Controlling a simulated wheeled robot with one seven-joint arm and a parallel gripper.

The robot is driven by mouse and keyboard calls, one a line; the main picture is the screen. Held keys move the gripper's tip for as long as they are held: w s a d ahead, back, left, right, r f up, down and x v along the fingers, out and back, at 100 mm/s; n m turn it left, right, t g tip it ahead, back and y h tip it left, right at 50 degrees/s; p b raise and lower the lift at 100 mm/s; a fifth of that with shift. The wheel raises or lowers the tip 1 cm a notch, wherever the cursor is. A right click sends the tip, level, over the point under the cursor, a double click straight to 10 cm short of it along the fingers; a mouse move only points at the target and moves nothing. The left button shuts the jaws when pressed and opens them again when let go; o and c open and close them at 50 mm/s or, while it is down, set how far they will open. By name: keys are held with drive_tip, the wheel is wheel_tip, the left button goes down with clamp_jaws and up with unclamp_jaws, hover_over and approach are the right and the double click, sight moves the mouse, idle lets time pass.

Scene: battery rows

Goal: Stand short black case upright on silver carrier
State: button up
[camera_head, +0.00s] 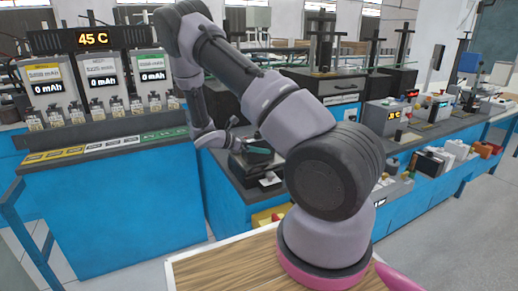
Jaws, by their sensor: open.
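My arm rises in the middle of the view and bends down at the left to my gripper (225,130). The gripper hangs open above the near end of a bench, over a dark device (255,160) with a green strip. I see nothing held in it. Among a row of small cases at the right lies a black case (430,163). It is small in view, and I cannot tell whether it is the short one. A small dark upright piece (398,135) stands near a display box. I cannot make out the silver carrier for certain.
A blue bench (120,215) at the left carries several charger units (103,82) under a 45 C display (93,39). A wooden top (225,268) lies at the front. More instruments line the bench at the right. Grey floor (445,235) is free at the lower right.

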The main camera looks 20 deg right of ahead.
drive_tip(key=v, duration=1.1)
drive_tip(key=s+a+r+m+t+y, duration=0.2)
drive_tip(key=s+r+m+y, duration=0.5)
drive_tip(key=s+r+m, duration=0.4)
drive_tip(key=s+a+r+m+t+y, duration=0.3)
drive_tip(key=s+r+m+y, duration=0.5)
drive_tip(key=s+r, duration=0.9)
drive_tip(key=shift+r+m+t, duration=0.9)
drive_tip(key=shift+r+m, duration=0.8)
drive_tip(key=shift+m, duration=0.1)
drive_tip(key=shift+s, duration=0.1)
